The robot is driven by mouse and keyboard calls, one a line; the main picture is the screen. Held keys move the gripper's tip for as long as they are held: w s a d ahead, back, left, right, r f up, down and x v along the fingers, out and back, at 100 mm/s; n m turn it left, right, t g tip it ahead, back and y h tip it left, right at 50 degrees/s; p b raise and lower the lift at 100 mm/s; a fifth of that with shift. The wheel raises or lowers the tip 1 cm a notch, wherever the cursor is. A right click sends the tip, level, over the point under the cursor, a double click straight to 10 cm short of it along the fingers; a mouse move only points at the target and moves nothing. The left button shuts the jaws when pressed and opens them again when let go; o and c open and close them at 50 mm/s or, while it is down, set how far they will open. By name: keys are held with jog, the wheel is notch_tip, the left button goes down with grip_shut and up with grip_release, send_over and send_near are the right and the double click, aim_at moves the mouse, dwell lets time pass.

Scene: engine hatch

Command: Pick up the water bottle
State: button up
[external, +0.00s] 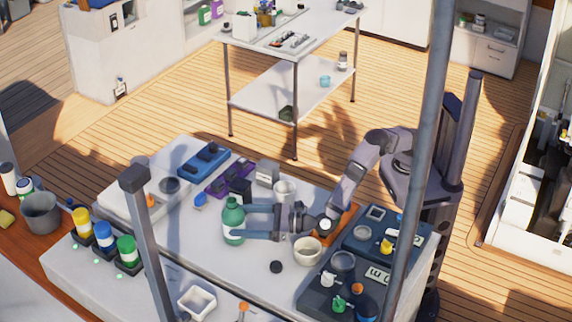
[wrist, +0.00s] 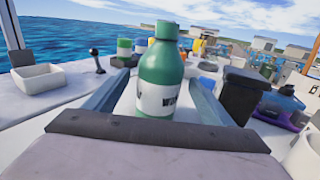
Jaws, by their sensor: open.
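The water bottle is a green bottle (external: 233,222) with a green cap and a pale label band, standing upright on the white worktop. It also shows large in the middle of the wrist view (wrist: 161,75). My gripper (external: 236,222) is open and level, with one finger on each side of the bottle. In the wrist view its two fingers (wrist: 160,92) flank the bottle, with a visible gap at each side. The bottle's base is partly hidden behind the gripper body in the wrist view.
A black box (external: 241,189) stands close behind the bottle. A white mug (external: 285,190) and a cream bowl (external: 307,250) are near my wrist. A small black disc (external: 276,267) lies in front. Several coloured bottles stand in a rack at left. The worktop left of the bottle is fairly clear.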

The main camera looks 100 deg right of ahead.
jog(key=shift+w, duration=0.2)
jog(key=shift+r, duration=0.1)
jog(key=c, duration=1.4)
jog(key=shift+r, duration=0.3)
jog(key=shift+r+b, duration=0.55)
jog(key=shift+r, duration=4.15)
